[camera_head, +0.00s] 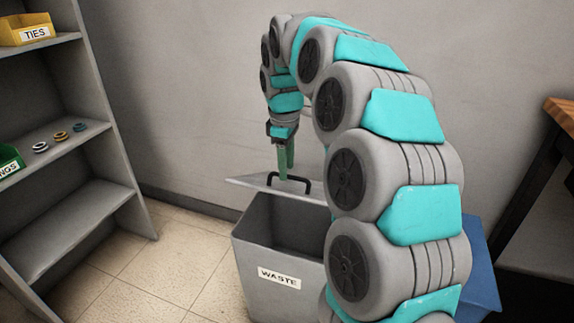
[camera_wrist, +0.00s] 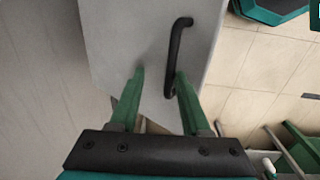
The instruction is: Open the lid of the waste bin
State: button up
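The grey waste bin (camera_head: 277,290) stands on the floor with a WASTE label on its front. Its lid (camera_head: 250,181) is raised at the back, and the dark inside of the bin shows. A black bar handle (camera_head: 289,178) is on the lid; the wrist view shows the lid (camera_wrist: 120,35) and handle (camera_wrist: 178,50) close up. My gripper (camera_head: 285,168) points down at the handle. In the wrist view its green fingers (camera_wrist: 160,75) are apart, with the handle's near end beside the right fingertip. I cannot tell whether they touch. My arm hides the bin's right side.
A grey shelf (camera_head: 70,205) at left holds a yellow TIES bin (camera_head: 27,30), a green bin (camera_head: 9,162) and several small coils (camera_head: 60,136). A blue container (camera_head: 480,275) is right of the waste bin. A wood-topped table (camera_head: 562,112) stands at far right. Tiled floor (camera_head: 170,265) is clear between shelf and bin.

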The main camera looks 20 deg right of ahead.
notch_tip(320, 180, up, 8)
jog(key=w+d+p, duration=0.1)
jog(key=w+p, duration=0.1)
jog(key=shift+w+d+r, duration=0.2)
jog(key=shift+w+d, duration=0.05)
jog(key=shift+d, duration=0.15)
dwell(0.7)
dwell(0.4)
